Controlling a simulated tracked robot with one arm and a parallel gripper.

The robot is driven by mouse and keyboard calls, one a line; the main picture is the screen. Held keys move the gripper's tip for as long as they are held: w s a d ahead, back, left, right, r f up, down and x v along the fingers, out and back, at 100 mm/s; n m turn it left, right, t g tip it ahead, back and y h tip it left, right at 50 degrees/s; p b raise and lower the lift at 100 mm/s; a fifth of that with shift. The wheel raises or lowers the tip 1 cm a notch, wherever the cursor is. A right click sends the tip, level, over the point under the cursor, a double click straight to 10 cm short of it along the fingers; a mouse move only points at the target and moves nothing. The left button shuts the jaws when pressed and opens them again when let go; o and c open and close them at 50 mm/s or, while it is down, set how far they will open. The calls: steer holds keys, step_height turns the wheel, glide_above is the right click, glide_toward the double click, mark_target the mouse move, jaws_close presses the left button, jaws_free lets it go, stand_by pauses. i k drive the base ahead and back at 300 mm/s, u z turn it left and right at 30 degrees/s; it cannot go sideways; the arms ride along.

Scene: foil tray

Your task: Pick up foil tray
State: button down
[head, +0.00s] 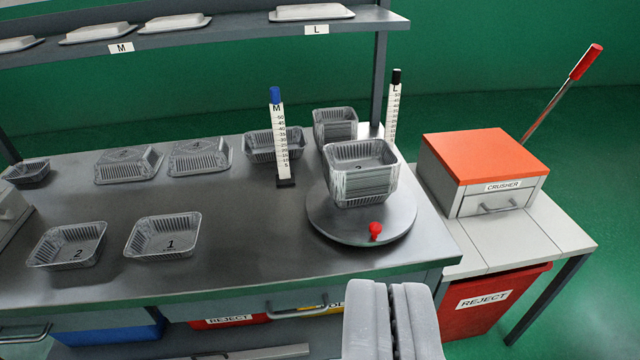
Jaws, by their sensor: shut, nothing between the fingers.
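Foil tray "1" (162,238) stands upright on the steel bench near its front edge. Foil tray "2" (68,246) stands to its left. Two trays, one (128,165) and another (199,157), lie upside down behind them. A stack of foil trays (360,178) rests on a round turntable (326,224) at right. More trays (335,126) stand behind it, and one (262,146) sits partly behind the blue-topped gauge. A small tray (28,173) is at far left. My gripper (388,290) is shut and empty, in front of the bench edge, apart from every tray.
Two upright gauges, M (281,140) and L (394,105), stand near the stacks. A red knob (375,230) is on the turntable. The crusher (487,168) and red reject bin (490,300) are right. A shelf (220,30) spans above. The bench middle (245,215) is clear.

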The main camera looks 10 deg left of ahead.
mark_target(171, 236)
steer(key=k, duration=1.3)
steer(key=u, duration=0.35)
steer(key=i, duration=1)
steer(key=u, duration=0.7)
steer(key=i, duration=0.9)
